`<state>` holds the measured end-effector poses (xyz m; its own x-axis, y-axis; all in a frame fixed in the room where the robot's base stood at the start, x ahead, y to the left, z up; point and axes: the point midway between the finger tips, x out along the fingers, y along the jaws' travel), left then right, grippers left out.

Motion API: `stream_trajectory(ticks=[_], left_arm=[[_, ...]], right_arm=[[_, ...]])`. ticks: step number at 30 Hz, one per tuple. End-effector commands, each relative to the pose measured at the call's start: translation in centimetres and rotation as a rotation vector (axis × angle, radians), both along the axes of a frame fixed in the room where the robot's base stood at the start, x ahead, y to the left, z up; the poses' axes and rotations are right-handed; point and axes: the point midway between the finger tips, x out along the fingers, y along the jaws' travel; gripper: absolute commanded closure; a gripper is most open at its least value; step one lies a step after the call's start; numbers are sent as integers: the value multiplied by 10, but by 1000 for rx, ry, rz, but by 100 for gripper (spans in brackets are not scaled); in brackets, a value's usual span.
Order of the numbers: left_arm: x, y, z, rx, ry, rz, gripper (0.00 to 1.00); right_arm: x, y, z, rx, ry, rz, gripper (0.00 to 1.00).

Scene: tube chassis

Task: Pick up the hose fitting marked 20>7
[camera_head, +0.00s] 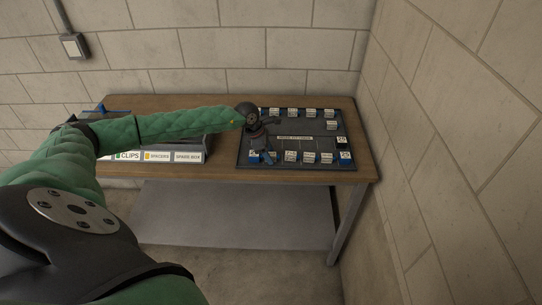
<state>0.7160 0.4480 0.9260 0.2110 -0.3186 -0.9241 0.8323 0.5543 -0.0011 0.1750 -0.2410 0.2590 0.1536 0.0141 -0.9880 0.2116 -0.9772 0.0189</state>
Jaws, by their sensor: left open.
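Hose fittings with small labels stand around the edge of a dark tray (325,141) on the right part of the workbench. The labels are too small to read, so I cannot tell which fitting is marked 20>7. Several white-labelled blocks (308,157) line the near edge, and others (293,113) line the far edge. A black block with a white mark (341,141) is at the right edge. My left gripper (267,157) is over the tray's left part, pointing down near the front-left pieces. It is open, and my wrist hides some of the tray. My right gripper is out of view.
The wooden workbench (220,168) stands against a block wall, with another wall close on its right. Bins labelled CLIPS (128,156), SPACERS and SPARE BOX line its front left, partly behind my left arm.

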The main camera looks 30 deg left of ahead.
Motion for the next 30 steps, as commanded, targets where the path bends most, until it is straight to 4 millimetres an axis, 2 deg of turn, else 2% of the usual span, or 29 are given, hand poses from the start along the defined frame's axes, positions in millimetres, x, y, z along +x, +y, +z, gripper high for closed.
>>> stream_trajectory(ticks=[4, 9, 12, 22, 26, 29, 30], left_arm=[[0, 0, 0, 0, 0, 0, 47], [0, 0, 0, 0, 0, 0, 81], [0, 0, 0, 0, 0, 0, 96], [1, 0, 6, 0, -2, -1, 97], [1, 0, 22, 0, -4, -1, 97], [1, 1, 42, 1, -5, 0, 97], [2, -7, 46, -2, -4, -2, 97]], right_arm=[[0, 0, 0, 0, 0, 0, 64], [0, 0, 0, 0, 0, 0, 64], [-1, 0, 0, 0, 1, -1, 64], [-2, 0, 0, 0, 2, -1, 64], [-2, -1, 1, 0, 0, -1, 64], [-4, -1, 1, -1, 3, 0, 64], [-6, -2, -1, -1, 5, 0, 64]])
